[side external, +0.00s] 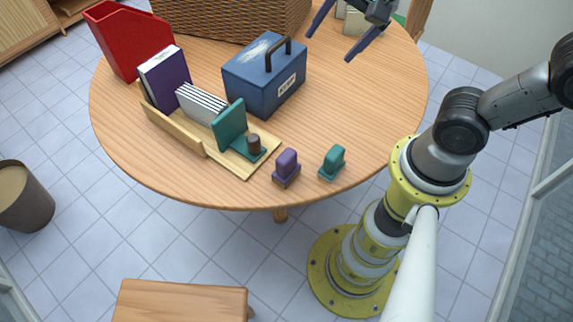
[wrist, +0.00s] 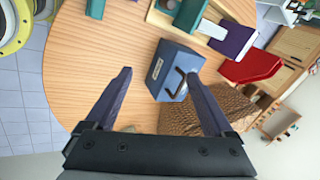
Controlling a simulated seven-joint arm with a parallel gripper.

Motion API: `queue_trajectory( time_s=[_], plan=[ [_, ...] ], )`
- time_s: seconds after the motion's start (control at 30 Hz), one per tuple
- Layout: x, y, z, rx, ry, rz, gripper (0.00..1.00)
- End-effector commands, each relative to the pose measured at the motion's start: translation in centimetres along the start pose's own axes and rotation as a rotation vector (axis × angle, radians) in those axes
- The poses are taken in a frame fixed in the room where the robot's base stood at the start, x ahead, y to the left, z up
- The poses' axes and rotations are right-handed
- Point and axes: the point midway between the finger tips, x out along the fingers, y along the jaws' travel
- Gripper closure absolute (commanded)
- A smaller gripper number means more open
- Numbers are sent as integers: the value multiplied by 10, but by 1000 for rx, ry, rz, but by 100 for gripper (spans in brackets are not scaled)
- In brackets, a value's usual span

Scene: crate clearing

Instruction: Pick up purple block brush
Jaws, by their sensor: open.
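The purple block brush (side external: 287,163) stands upright near the table's front edge, with a purple top and a brownish base. My gripper (side external: 330,47) is over the far part of the table, well away from the brush. Its two fingers are spread wide and nothing is between them. In the wrist view my gripper (wrist: 158,73) faces the blue box beyond its fingertips.
A teal block (side external: 332,162) stands right of the brush. Left is a wooden organizer (side external: 172,128) with books and a teal bookend (side external: 229,125). Behind are a blue toolbox (side external: 262,80), a red file holder (side external: 125,40) and a wicker basket (side external: 230,18).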

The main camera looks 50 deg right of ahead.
Motion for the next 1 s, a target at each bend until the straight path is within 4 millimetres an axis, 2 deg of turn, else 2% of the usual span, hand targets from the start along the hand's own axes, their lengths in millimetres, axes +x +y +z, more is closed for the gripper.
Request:
queue_trajectory(
  time_s=[0.1, 0.2, 0.3, 0.4, 0.5, 0.6, 0.73, 1.0],
  plan=[
    [40, -16, 18, 210, -36, 89, 12],
    [82, -22, 41, 365, -45, 189, 12],
    [122, -16, 66, 432, -36, 289, 12],
    [150, -2, 87, 390, -30, 373, 12],
    [164, 13, 101, 345, -23, 434, 12],
    [171, 22, 108, 319, -21, 459, 12],
    [182, 28, 110, 314, -22, 460, 12],
    [227, 49, 115, 315, -23, 459, 12]
  ],
)
